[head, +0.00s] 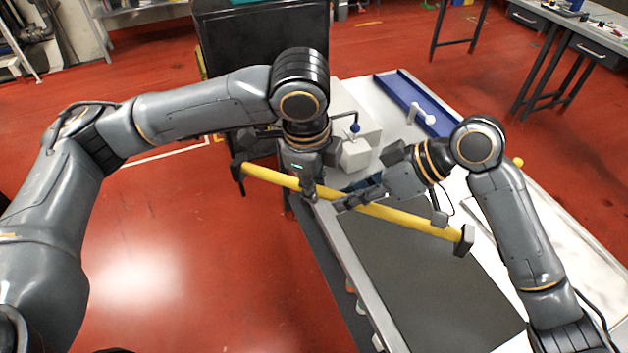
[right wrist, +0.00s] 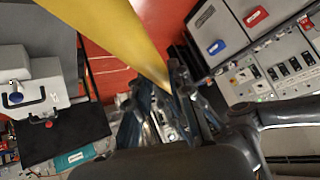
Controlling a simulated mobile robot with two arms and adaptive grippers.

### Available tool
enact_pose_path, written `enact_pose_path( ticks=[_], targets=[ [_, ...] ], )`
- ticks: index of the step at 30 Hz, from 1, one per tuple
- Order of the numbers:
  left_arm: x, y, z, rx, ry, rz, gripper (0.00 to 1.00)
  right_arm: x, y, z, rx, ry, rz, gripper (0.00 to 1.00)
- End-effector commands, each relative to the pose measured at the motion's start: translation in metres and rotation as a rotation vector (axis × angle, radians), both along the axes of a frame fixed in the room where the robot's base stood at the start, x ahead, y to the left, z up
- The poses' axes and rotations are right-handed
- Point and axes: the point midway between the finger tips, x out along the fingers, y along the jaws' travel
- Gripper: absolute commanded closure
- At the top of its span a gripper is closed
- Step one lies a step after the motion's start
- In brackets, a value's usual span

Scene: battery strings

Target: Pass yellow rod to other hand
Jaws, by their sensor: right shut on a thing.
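The yellow rod (head: 410,221) has dark end pieces and hangs slanted above the worktop, its left end higher in the head view. My right gripper (head: 348,201) is shut on the rod near its middle. My left gripper (head: 311,191) is at the rod just left of the right gripper; its fingers overlap the rod, and I cannot tell whether they are closed on it. In the right wrist view the rod (right wrist: 112,25) runs from the top left down to dark gripper parts in the middle, where the contact is hard to make out.
Under the rod is a bench with a dark mat (head: 435,290). Light grey boxes (head: 356,153) and a blue tray (head: 415,105) stand behind my grippers. A black cabinet (head: 255,45) is at the back. Open red floor lies on the left.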

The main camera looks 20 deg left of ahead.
Motion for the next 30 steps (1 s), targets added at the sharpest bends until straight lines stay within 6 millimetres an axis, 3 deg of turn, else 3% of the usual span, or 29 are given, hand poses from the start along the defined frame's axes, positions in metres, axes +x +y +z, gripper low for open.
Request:
enact_pose_path(
  ticks=[2, 3, 7, 20, 30],
  targets=[
    [0.001, 0.0, 0.001, 0.0, -0.003, 0.002, 1.0, -0.001, 0.001, 0.001, 0.002, 0.0, 0.005, 1.0],
    [0.002, 0.0, 0.002, -0.001, -0.005, 0.003, 1.0, -0.002, 0.001, 0.001, 0.002, 0.0, 0.005, 0.78],
    [0.001, 0.0, 0.002, -0.002, -0.005, 0.003, 1.0, -0.002, 0.001, 0.001, 0.002, 0.001, 0.005, 0.53],
    [0.001, 0.0, 0.001, -0.002, -0.004, 0.002, 1.0, 0.0, -0.007, 0.007, 0.0, -0.001, 0.001, 0.53],
    [0.001, 0.0, 0.001, -0.002, -0.004, 0.002, 1.0, 0.005, -0.056, 0.055, -0.001, -0.003, 0.002, 0.53]
  ],
)
